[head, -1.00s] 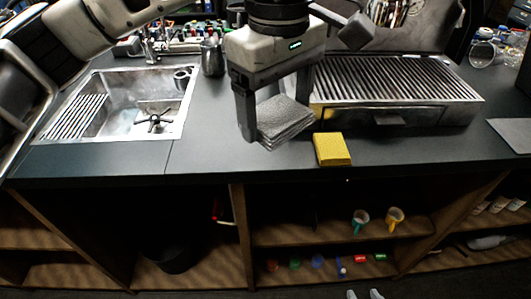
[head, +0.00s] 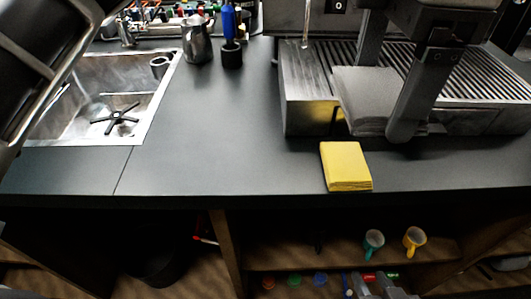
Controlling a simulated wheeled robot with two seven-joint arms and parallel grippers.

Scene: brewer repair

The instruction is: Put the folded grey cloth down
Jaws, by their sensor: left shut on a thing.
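The folded grey cloth (head: 366,88) is in the head view at the upper right, between the two fingers of my left gripper (head: 386,98). The gripper is shut on it, and its near finger covers the cloth's right side. The cloth is in front of the left part of the ribbed metal drip tray (head: 307,82) and overlaps its front edge. I cannot tell whether it touches the tray.
A folded yellow cloth (head: 346,167) lies on the dark counter (head: 225,130) just in front of the tray. A sink (head: 85,85) is at the left. A steel jug (head: 197,42) and a blue-handled tool (head: 230,40) stand at the back. The counter's middle is clear.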

